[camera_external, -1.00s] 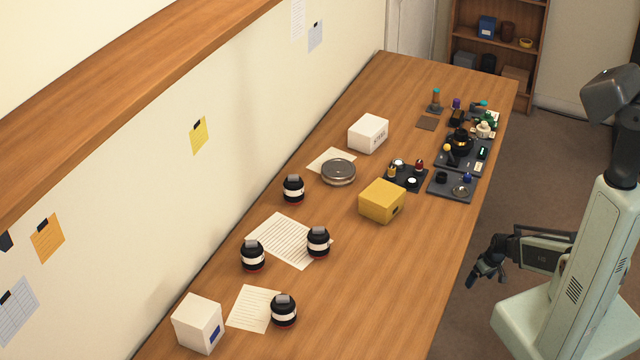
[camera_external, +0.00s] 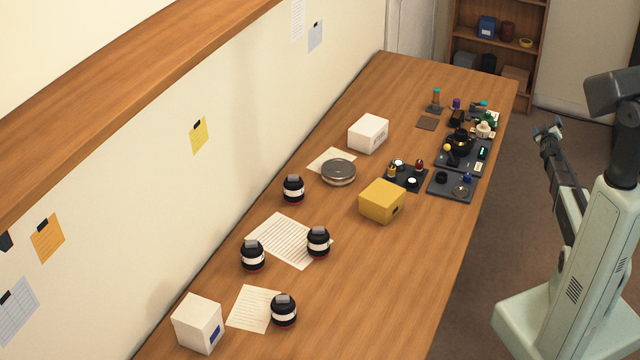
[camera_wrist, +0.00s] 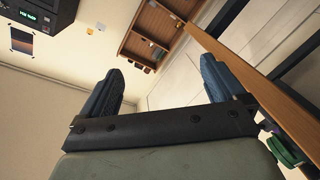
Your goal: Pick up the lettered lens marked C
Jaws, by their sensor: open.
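One lens (camera_external: 293,189) is by the wall side, one (camera_external: 318,242) and another (camera_external: 252,256) are at the lined paper, and one (camera_external: 284,311) is at the front. Their letters are too small to read, so I cannot tell which is C. My gripper (camera_external: 548,130) is raised beyond the table's right edge, away from all the lenses. In the wrist view my gripper (camera_wrist: 165,90) is open with nothing between its fingers.
A yellow box (camera_external: 382,201), a round metal dish (camera_external: 338,172), a white box (camera_external: 369,133) and another white box (camera_external: 198,323) stand on the table. Dark trays (camera_external: 452,187) with small parts crowd its far right. The front right of the table is clear.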

